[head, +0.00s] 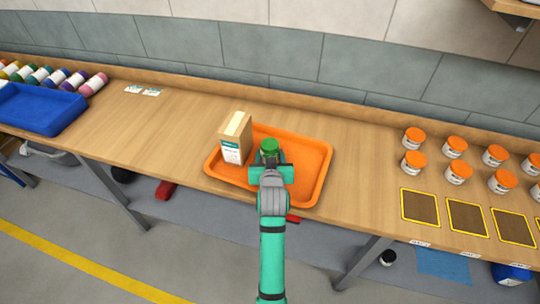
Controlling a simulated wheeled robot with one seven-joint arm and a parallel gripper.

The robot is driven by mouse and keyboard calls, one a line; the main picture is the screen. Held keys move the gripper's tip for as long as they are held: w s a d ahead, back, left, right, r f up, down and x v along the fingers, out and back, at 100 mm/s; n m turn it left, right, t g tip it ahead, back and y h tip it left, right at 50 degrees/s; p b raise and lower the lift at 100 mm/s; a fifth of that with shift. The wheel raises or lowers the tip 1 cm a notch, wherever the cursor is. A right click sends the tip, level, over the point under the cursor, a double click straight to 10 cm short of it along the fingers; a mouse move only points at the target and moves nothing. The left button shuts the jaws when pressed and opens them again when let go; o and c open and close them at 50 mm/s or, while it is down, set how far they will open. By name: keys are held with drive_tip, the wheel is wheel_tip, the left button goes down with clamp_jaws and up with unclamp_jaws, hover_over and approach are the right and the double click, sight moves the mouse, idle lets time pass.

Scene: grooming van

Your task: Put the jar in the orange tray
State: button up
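The orange tray (315,155) lies on the wooden workbench in the middle of the head view. A jar with a dark green lid (269,146) shows at the far end of my gripper (270,162), over the tray's area. The gripper hides most of the jar's body. My fingers are not clearly visible, so I cannot tell whether they are closed on the jar, or whether the jar touches the tray floor.
A tan box (236,136) with a white label stands upright at the tray's left side. Several orange-lidded jars (455,147) stand at the right, behind yellow-edged dark squares (420,207). A blue tray (35,108) and several colored bottles (58,77) are at the left.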

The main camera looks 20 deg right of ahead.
drive_tip(key=shift+f, duration=0.25)
drive_tip(key=o, duration=1.2)
drive_tip(key=shift+r, duration=0.1)
drive_tip(key=shift+s+r, duration=0.1)
drive_tip(key=v, duration=1.1)
drive_tip(key=shift+s+a, duration=0.2)
drive_tip(key=shift+s, duration=0.2)
